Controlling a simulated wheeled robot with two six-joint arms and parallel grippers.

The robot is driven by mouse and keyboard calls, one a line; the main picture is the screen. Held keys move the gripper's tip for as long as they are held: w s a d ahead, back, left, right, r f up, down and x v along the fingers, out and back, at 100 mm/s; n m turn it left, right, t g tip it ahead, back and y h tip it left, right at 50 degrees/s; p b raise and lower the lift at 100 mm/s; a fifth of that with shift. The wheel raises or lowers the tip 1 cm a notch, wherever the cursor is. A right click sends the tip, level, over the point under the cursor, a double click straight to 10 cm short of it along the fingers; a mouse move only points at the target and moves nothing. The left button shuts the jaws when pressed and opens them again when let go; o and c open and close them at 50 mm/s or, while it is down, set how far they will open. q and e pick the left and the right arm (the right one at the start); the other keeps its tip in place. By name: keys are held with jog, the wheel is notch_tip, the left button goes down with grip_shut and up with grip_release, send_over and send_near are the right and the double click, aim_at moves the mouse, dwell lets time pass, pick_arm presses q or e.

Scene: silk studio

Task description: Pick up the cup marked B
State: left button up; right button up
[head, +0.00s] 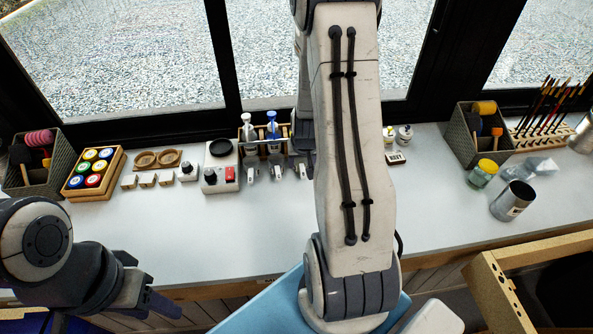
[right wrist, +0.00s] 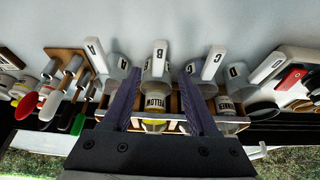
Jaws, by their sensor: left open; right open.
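My right gripper (right wrist: 160,73) is open, with one dark finger on each side of the B cup in this view. Whether the fingers touch it I cannot tell. In the head view my right arm covers part of the row, and the letters are too small to read. My left gripper (head: 160,300) is open and empty at the lower left, away from the cups.
A paint pot tray (head: 92,173) is further left; a metal can (head: 512,201) is at right. The white counter's (head: 190,235) front is clear.

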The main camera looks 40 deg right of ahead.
aim_at(301, 166)
jog(key=shift+x, duration=2.25)
jog(key=shift+s, duration=0.1)
grip_shut()
jog(key=shift+r, duration=0.15)
